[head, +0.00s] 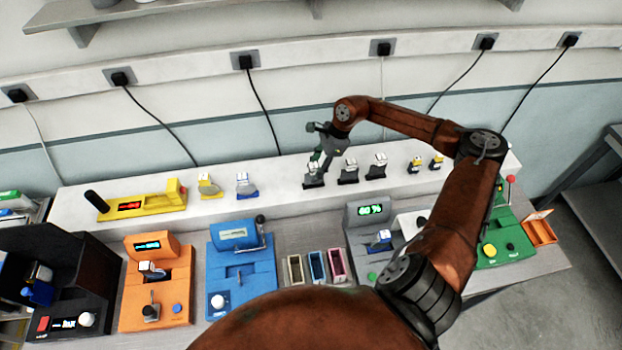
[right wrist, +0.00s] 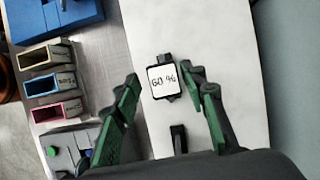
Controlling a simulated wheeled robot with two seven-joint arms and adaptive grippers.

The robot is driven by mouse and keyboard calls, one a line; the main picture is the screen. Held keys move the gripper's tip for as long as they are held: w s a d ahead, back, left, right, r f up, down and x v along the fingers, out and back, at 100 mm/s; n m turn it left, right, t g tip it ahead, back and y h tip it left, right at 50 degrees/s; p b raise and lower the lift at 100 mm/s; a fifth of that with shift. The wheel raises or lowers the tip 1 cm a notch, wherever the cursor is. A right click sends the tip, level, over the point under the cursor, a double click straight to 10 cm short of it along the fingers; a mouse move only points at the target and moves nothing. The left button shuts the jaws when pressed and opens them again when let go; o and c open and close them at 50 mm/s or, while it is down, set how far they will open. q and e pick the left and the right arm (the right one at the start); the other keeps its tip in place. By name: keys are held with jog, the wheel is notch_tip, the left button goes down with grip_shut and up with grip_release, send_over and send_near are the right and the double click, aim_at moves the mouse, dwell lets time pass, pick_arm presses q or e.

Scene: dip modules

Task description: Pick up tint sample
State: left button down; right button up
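A tint sample with a white face marked "60 %" (right wrist: 163,81) sits on the white ledge in the right wrist view. In the head view it appears to be the dark piece with a pale top (head: 313,181) under my right gripper. My right gripper (head: 318,158) is open above it. In the right wrist view the green fingertips (right wrist: 162,84) stand on either side of the sample, with gaps visible. Two similar dark samples with pale tops, one in the middle (head: 348,173) and one farther right (head: 377,167), stand along the ledge. My left gripper is not in view.
Yellow (head: 208,186) and blue (head: 246,186) samples stand left on the ledge, past a yellow device (head: 142,203). Orange (head: 155,285), blue (head: 241,280) and grey (head: 366,212) machines and small coloured bins (head: 317,267) fill the bench in front.

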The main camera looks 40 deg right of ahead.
aim_at(308, 180)
jog(key=x, duration=0.2)
jog(key=p+x, duration=0.1)
jog(key=x, duration=0.1)
jog(key=p+x, duration=0.1)
jog(key=x, duration=0.1)
jog(key=shift+w+d+f, duration=0.1)
jog(key=shift+w+f, duration=0.05)
jog(key=shift+w, duration=0.2)
jog(key=shift+f, duration=0.3)
jog(key=shift+c, duration=0.2)
grip_shut()
